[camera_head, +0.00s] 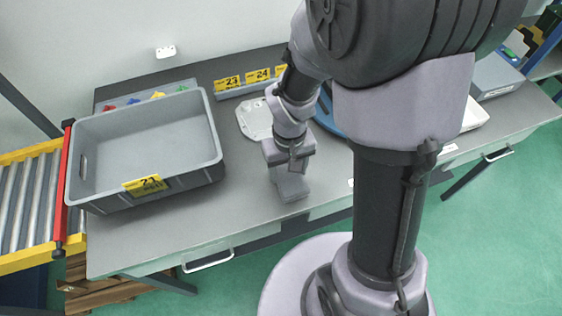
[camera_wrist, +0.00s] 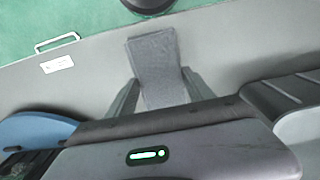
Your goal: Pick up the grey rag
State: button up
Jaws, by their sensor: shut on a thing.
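The grey rag (camera_wrist: 154,62) is a flat, rectangular cloth in the wrist view, with its lower part between the two fingers. My gripper (camera_wrist: 160,88) is shut on it, one finger on each side. In the head view the rag (camera_head: 292,187) shows below my gripper (camera_head: 287,168), near the front edge of the grey table. The gripper's body hides part of the rag. I cannot tell whether the rag touches the table.
An empty grey crate (camera_head: 213,133) with a yellow label stands on the table (camera_head: 235,215) at left. A light metal casting (camera_head: 254,118) lies behind my gripper. Yellow number tags (camera_head: 229,83) stand at the back. A roller conveyor (camera_head: 25,195) is at far left. The table front is clear.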

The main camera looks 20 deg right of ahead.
aim_at(301, 189)
jog(key=s, duration=0.1)
jog(key=s+d, duration=0.1)
jog(key=s, duration=0.3)
jog(key=shift+s+d+r+p, duration=0.1)
jog(key=shift+d+r+p, duration=0.2)
jog(key=shift+r+p, duration=0.1)
jog(key=s+b, duration=0.1)
jog(key=b, duration=0.2)
jog(key=s+d+f+b, duration=0.1)
jog(key=b, duration=0.2)
jog(key=shift+s+f, duration=0.2)
jog(key=shift+s, duration=0.1)
jog(key=s+b, duration=0.1)
jog(key=s+r+b, duration=0.1)
jog(key=s+b, duration=0.1)
jog(key=s+d+b, duration=0.1)
jog(key=b, duration=0.1)
jog(key=shift+s+r, duration=0.35)
jog(key=shift+r, duration=0.05)
